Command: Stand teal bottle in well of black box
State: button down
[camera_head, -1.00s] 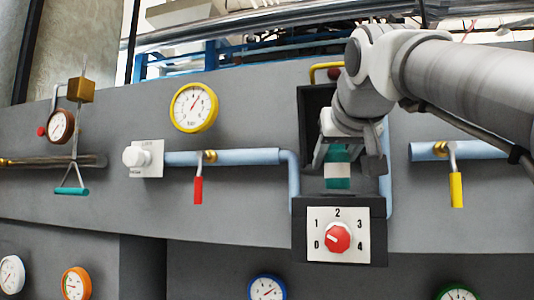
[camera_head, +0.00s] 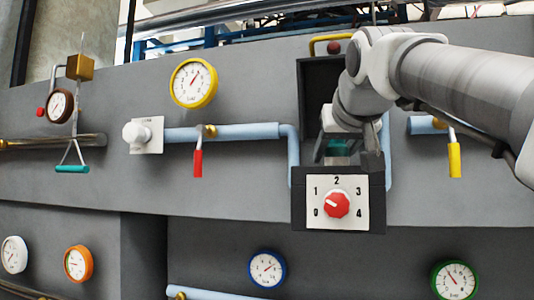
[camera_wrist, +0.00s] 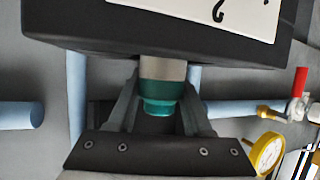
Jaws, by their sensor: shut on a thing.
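The black box (camera_head: 302,212) is fixed on the grey wall, with a tall dark back panel and a red dial on its front. The teal bottle (camera_head: 340,147) is upright in my gripper (camera_head: 343,156), above the box's front part. Its pale label shows just over the front rim, and its lower end is hidden behind the box front. In the wrist view the bottle (camera_wrist: 162,92) sits between both fingers of my gripper (camera_wrist: 162,74). The box (camera_wrist: 150,47) covers the rest of it there. I cannot see the well's floor or whether the bottle touches it.
A pale blue pipe (camera_head: 235,132) with a red-handled valve (camera_head: 198,162) runs left of the box. A yellow-handled valve (camera_head: 454,160) is at right. A yellow gauge (camera_head: 193,83) is on the wall.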

jog(key=shift+c, duration=1.2)
grip_release()
jog(key=v, duration=1.7)
jog(key=shift+s+r+b, duration=0.15)
jog(key=shift+s+b, duration=0.05)
jog(key=shift+b, duration=0.2)
